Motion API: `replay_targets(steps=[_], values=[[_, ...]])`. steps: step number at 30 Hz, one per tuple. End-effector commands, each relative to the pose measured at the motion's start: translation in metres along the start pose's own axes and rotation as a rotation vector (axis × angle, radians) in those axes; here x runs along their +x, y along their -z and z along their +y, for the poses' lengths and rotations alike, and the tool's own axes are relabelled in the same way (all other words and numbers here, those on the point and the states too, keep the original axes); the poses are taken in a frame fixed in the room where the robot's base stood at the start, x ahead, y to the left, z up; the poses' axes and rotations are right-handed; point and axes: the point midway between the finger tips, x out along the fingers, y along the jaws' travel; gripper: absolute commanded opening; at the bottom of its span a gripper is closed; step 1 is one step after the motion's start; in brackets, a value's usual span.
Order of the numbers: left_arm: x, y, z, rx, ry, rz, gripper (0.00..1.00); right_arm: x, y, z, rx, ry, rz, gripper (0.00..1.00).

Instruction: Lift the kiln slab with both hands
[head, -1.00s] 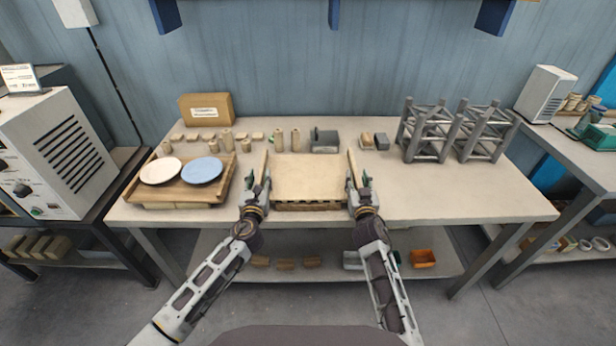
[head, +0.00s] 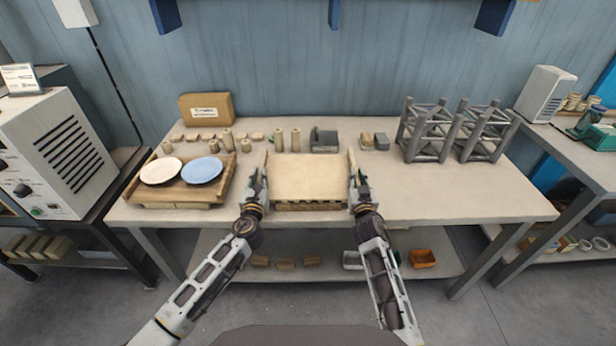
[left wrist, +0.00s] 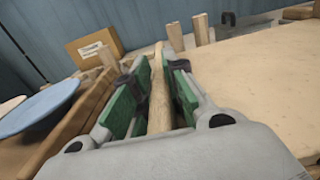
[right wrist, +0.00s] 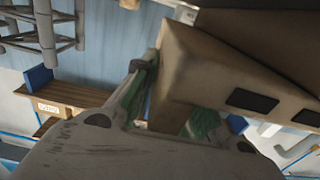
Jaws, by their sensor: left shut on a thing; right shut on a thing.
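The kiln slab (head: 307,176) is a broad pale board at the front middle of the table, with an upright wooden piece along each side. My left gripper (head: 256,184) is shut on the slab's left upright piece; in the left wrist view its green-padded fingers (left wrist: 154,95) are on either side of that piece, with the slab's top (left wrist: 265,85) to the right. My right gripper (head: 358,184) is shut on the slab's right side, and the right wrist view shows a brown wooden part (right wrist: 180,85) between its fingers. The slab looks roughly level. Its underside is mostly hidden.
A wooden tray (head: 142,193) with a white plate (head: 161,170) and a blue plate (head: 202,170) stands left. Small posts, blocks and a grey box (head: 324,140) sit behind the slab. Grey lattice stands (head: 428,133) are at the back right. The table's front right (head: 480,195) is clear.

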Motion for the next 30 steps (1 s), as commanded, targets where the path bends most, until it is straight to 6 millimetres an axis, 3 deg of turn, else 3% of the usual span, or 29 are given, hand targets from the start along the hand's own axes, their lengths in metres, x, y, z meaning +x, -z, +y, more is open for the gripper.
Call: replay_targets(steps=[30], values=[[0.000, -0.011, 0.000, 0.000, 0.000, -0.004, 0.00, 0.000, 0.011, 0.000, 0.000, 0.001, 0.005, 0.00]])
